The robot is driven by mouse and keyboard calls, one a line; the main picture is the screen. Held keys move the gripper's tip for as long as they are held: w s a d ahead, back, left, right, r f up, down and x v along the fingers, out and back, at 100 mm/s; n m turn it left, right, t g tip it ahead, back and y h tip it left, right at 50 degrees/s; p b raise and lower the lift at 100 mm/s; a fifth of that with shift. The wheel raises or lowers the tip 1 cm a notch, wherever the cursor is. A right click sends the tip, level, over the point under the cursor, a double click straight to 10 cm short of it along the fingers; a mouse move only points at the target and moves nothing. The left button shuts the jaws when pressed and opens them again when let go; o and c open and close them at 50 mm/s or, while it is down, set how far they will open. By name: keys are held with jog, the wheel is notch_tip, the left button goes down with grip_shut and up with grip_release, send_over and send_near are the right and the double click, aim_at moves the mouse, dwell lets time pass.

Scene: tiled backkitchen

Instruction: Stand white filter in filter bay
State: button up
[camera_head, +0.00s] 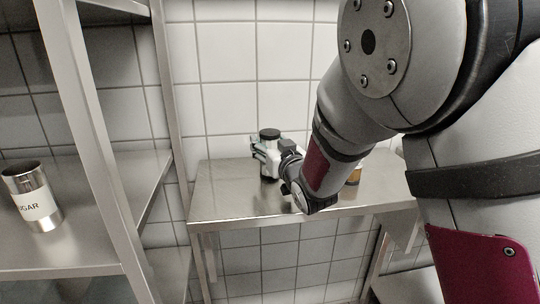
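My gripper (261,155) is above or at the steel counter (235,195), at the end of my arm, which comes in from the right. A small upright thing with a dark round top (269,134) and a pale body is right at the gripper. I cannot tell whether it is the white filter, or whether the fingers hold it or are only beside it. At this size I cannot make out the finger gap. I cannot pick out a filter bay; my arm hides the right part of the counter.
A metal tin marked sugar (33,198) stands on a steel shelf (75,245) at the left. A shelf post (95,130) rises between it and the counter. An amber thing (355,175) is partly hidden behind my arm. The counter's front left is clear.

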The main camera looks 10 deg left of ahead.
jog(key=c, duration=0.8)
jog(key=shift+c, duration=0.8)
jog(key=shift+r, duration=0.15)
